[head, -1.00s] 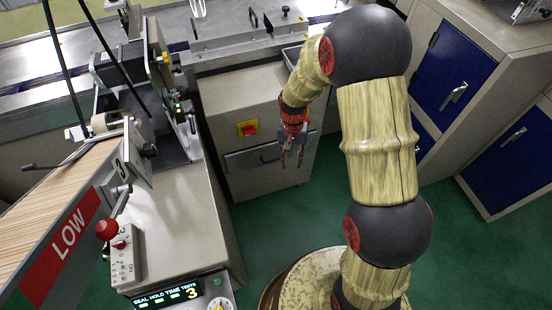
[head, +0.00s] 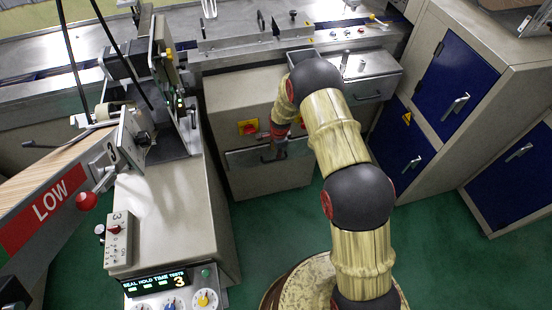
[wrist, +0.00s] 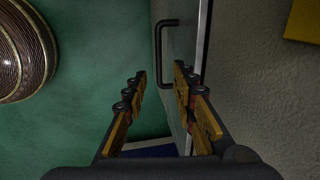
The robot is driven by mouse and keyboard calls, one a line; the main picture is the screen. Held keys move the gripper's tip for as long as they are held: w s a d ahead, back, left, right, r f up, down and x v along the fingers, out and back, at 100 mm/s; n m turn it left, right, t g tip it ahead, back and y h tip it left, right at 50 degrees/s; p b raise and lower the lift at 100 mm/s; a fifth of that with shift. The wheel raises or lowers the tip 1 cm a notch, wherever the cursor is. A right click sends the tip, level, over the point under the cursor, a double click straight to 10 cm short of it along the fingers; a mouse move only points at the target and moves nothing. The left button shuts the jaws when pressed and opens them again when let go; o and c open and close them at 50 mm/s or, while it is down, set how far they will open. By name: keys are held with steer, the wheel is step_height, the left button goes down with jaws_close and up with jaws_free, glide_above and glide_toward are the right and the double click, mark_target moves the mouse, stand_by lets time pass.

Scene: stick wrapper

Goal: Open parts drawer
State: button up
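In the wrist view, the drawer front (wrist: 184,30) is edge-on, with a dark bar handle (wrist: 160,55) sticking out to the left. My gripper (wrist: 160,72) is open and empty. The handle appears just ahead of and between the fingertips. The right finger overlaps the drawer front in the picture; I cannot tell if it touches. In the head view, my gripper (head: 274,154) is at the right part of the drawer front, partly hidden by my arm.
A grey metal box with a handle (head: 370,92) is at the cabinet's upper right. Blue-doored cabinets (head: 455,85) stand at the right. Green floor (head: 255,225) in front of the drawer is clear.

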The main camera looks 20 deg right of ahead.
mark_target(276, 160)
steer(key=f, duration=0.2)
steer(key=w+f+b, duration=0.1)
steer(key=f, duration=0.2)
steer(key=f+b, duration=0.1)
steer(key=f, duration=0.1)
steer(key=shift+w+f, duration=0.2)
steer(key=shift+f, duration=0.15)
steer(key=c, duration=0.3)
steer(key=c, duration=0.4)
jaws_close()
